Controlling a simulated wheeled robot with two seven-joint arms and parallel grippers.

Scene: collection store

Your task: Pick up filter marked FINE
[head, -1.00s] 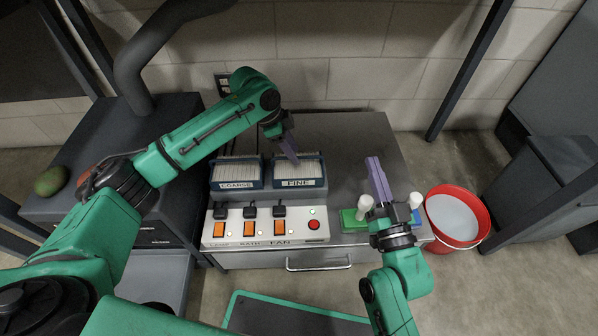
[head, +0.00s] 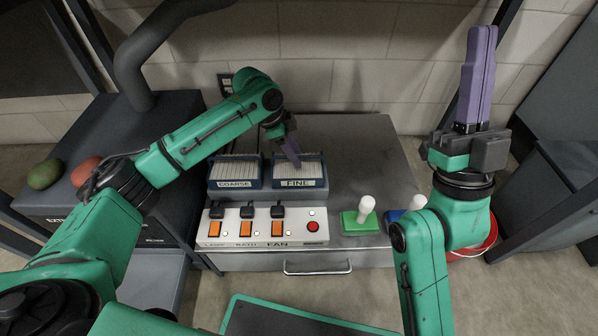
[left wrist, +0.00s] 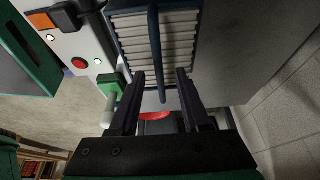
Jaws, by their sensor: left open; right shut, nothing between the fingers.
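The filter marked FINE (head: 298,183) stands on the grey cabinet top, a blue-framed box with pale pleats and a label on its front. The filter marked COARSE (head: 235,184) stands just left of it. My left gripper (head: 292,158) is open over the FINE filter. In the left wrist view, my left gripper's two fingers (left wrist: 158,90) are apart, with the pleated filter (left wrist: 150,45) and its dark blue bar ahead of them. Whether the fingers touch it I cannot tell. My right gripper (head: 478,60) is shut and empty, raised at the right and pointing up.
A switch panel (head: 262,238) with orange switches and a red button lies in front of the filters. A green block with a white knob (head: 361,218) and a blue one (head: 395,215) stand right of it. A red bucket (head: 487,243) is partly hidden behind my right arm.

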